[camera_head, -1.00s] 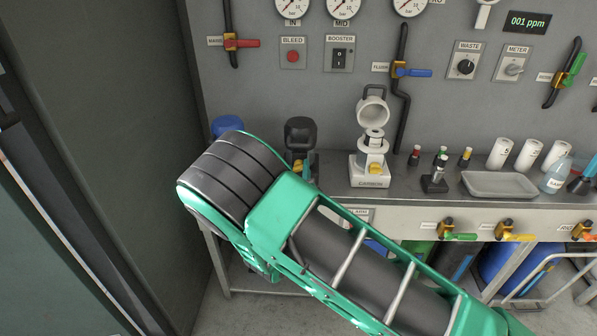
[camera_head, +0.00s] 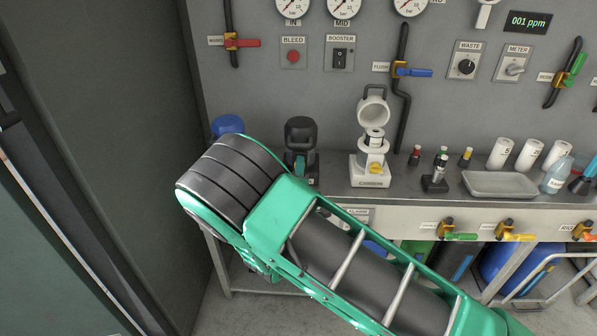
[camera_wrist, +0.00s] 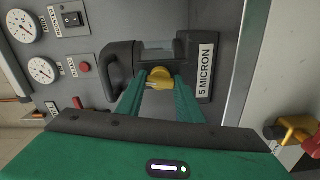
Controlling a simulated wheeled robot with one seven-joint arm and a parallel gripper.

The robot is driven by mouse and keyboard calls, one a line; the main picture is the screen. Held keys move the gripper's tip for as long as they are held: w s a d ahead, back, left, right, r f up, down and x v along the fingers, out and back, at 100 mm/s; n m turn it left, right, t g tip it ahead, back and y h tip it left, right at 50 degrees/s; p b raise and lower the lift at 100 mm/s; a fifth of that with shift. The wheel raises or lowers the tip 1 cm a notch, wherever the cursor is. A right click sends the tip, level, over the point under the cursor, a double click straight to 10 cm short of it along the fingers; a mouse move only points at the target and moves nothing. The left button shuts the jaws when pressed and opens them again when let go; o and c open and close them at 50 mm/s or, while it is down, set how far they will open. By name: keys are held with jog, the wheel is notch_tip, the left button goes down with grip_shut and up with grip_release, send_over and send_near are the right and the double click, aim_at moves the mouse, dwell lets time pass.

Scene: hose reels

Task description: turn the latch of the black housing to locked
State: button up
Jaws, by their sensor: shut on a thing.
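The black housing (camera_head: 300,132) stands upright on the bench, partly behind my arm. In the wrist view the black housing (camera_wrist: 120,66) shows its handle at the left and a label reading 5 MICRON at the right. Its yellow latch (camera_wrist: 160,74) sits between my gripper's (camera_wrist: 160,82) two green fingers, which are shut on it. In the head view the latch is hidden and only a bit of my gripper (camera_head: 300,164) shows in front of the housing. The exact angle of the latch is hard to tell.
A white housing (camera_head: 369,165) labelled CARBON, with its lid up and a yellow latch, stands to the right. A blue housing (camera_head: 227,125) is at the left, mostly behind my arm. Small bottles, a grey tray (camera_head: 499,185) and white cylinders stand further right.

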jog(key=shift+a+f+n, duration=0.1)
jog(key=shift+a+n, duration=0.15)
jog(key=shift+n, duration=0.95)
jog(key=o, duration=0.8)
jog(key=shift+o, duration=0.2)
jog(key=shift+d, duration=0.1)
jog(key=s, duration=1)
jog(key=shift+s+a, duration=0.2)
jog(key=shift+s, duration=0.15)
jog(key=shift+d, duration=0.1)
